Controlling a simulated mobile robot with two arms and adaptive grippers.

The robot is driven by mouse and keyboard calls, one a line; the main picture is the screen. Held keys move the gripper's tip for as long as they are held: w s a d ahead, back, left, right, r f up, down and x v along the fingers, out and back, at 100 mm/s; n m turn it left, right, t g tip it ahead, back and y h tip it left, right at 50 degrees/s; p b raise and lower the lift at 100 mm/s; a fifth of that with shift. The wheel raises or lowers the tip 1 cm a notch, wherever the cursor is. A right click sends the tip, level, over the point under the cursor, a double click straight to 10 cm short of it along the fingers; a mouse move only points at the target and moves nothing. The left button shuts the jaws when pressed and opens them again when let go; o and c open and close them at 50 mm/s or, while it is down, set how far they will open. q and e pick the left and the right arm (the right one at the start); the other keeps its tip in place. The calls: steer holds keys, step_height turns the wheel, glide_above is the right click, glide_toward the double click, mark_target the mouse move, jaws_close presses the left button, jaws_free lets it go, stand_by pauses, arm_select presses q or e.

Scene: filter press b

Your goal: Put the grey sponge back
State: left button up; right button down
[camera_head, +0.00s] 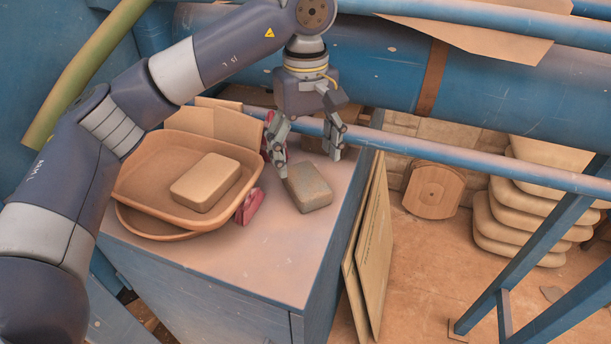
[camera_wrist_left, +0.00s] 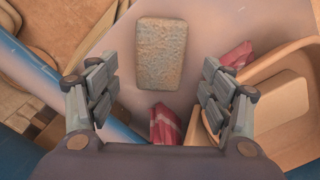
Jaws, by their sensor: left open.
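The grey sponge (camera_head: 309,187) lies flat on the top of a blue cabinet (camera_head: 230,262), to the right of a brown tray. It also shows in the left wrist view (camera_wrist_left: 161,54), ahead of the fingers and roughly between them. My left gripper (camera_head: 308,150) is open and empty, pointing down just behind and above the sponge. In the left wrist view its two fingers (camera_wrist_left: 160,95) stand wide apart, with the sponge's near end close to the gap. I cannot tell whether a finger touches it. My right gripper is in neither view.
The brown tray (camera_head: 135,190) holds a tan block (camera_head: 206,182) and rests on another dish. Red cloth (camera_head: 250,206) lies beside it. A blue rail (camera_head: 460,165) runs behind the cabinet's top. Boards (camera_head: 374,255) lean on its right side. The cabinet's front top is clear.

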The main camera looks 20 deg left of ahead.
mark_target(306, 177)
arm_select(q)
step_height(306, 177, up, 6)
stand_by(0.6)
